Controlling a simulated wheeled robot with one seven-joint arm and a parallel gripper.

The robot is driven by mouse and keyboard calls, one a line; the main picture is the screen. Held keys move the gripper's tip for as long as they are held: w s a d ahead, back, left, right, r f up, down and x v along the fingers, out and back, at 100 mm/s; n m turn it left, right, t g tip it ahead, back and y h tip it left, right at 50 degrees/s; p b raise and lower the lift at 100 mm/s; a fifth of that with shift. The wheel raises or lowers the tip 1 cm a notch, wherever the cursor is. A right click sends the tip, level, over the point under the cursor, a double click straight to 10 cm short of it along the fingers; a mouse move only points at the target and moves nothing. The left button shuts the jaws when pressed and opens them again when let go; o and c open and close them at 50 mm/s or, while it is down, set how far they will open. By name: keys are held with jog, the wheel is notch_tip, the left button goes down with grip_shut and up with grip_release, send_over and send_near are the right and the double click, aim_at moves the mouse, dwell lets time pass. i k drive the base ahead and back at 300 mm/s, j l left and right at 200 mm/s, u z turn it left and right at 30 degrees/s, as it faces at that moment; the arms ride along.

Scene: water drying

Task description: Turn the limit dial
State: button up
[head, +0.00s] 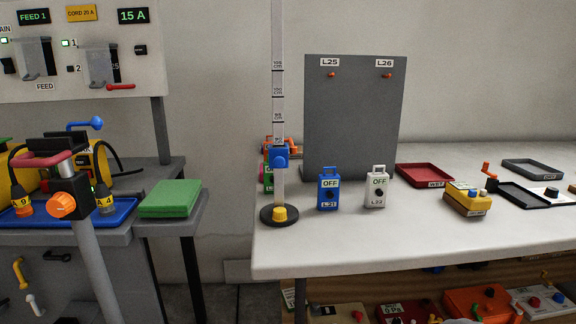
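No dial with a readable "limit" label shows. An orange round dial (62,205) sits on the front of a black box at the lower left, on a thick grey tube (93,262) with a red handle (40,160) at its top. Any markings around this dial are too small to read. A wall panel (80,38) at the upper left carries displays reading FEED 1, CORD 20 A and 15 A, with two lever switches numbered 1 and 2. My gripper is not in view.
A green block (171,199) lies on the left bench. A gap separates bench and table.

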aim_at(552, 192)
jog(key=i+l, duration=0.15)
jog(key=l, duration=0.25)
jog(key=i+l, duration=0.1)
jog(key=l, duration=0.35)
jog(key=i+l+u, duration=0.1)
jog(key=l, duration=0.3)
jog(key=i+l, duration=0.15)
jog(key=l, duration=0.3)
